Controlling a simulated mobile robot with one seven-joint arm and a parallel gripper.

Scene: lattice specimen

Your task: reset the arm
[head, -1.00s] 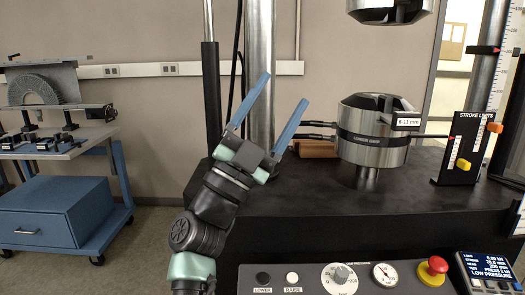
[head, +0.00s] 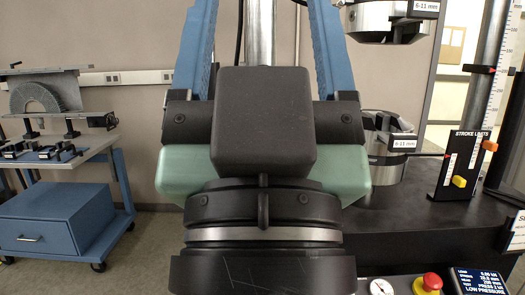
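My gripper (head: 262,25) fills the middle of the head view, close to the camera and pointing up. Its two blue fingers stand wide apart, with only wall and a metal column visible between them, so it is open and empty. The fingertips are cut off by the top edge. The black palm block, green housing and dark wrist of my arm hide much of the press behind.
The press's upper grip (head: 388,22) and lower grip (head: 385,165) are at the right, the lower one partly hidden. The stroke limits panel (head: 458,168), red button (head: 427,286) and display (head: 485,281) are further right. A blue cart (head: 62,218) stands left.

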